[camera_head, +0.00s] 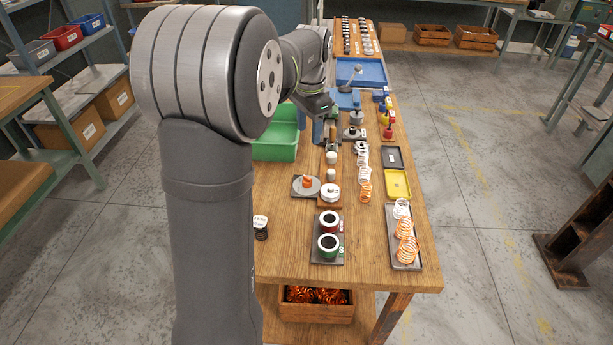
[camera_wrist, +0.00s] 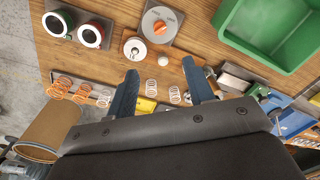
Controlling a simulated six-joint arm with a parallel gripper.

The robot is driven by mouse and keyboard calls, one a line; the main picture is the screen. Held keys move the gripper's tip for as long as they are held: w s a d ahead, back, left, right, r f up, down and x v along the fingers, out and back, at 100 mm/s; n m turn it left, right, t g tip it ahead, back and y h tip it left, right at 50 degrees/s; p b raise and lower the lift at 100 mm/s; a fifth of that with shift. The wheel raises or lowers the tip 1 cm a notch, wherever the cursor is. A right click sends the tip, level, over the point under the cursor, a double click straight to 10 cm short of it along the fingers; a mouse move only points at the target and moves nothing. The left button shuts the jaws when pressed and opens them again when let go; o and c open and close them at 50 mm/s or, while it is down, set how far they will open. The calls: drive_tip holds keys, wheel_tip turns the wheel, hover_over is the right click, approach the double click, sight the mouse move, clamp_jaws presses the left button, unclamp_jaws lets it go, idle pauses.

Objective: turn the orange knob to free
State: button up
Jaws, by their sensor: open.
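The orange knob (camera_head: 308,182) sits on a pale round dial on a grey square plate, near the middle of the bench. In the wrist view the orange knob (camera_wrist: 160,28) lies beyond the fingertips, near the top centre, with the dial (camera_wrist: 150,18) around it. Its pointing direction and the dial markings are too small to read. My gripper (camera_wrist: 160,73) is open, with nothing seen between its two blue-grey fingers. It is apart from the knob. In the head view my gripper's fingers are hard to make out among the things behind the dial.
A white round piece (camera_head: 330,192) stands beside the dial. Two dark-centred cups with red and green rims (camera_head: 327,244) stand in front. A green bin (camera_head: 272,148) is at the left. Springs (camera_head: 405,228), a yellow tray (camera_head: 397,184) and red-and-blue items line the right side.

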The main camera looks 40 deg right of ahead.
drive_tip(key=m, duration=0.1)
approach(307, 177)
wheel_tip(307, 177, down, 10)
drive_tip(key=shift+w+d+r, duration=0.1)
drive_tip(key=shift+w, duration=0.05)
idle(0.3)
drive_tip(key=c, duration=0.9)
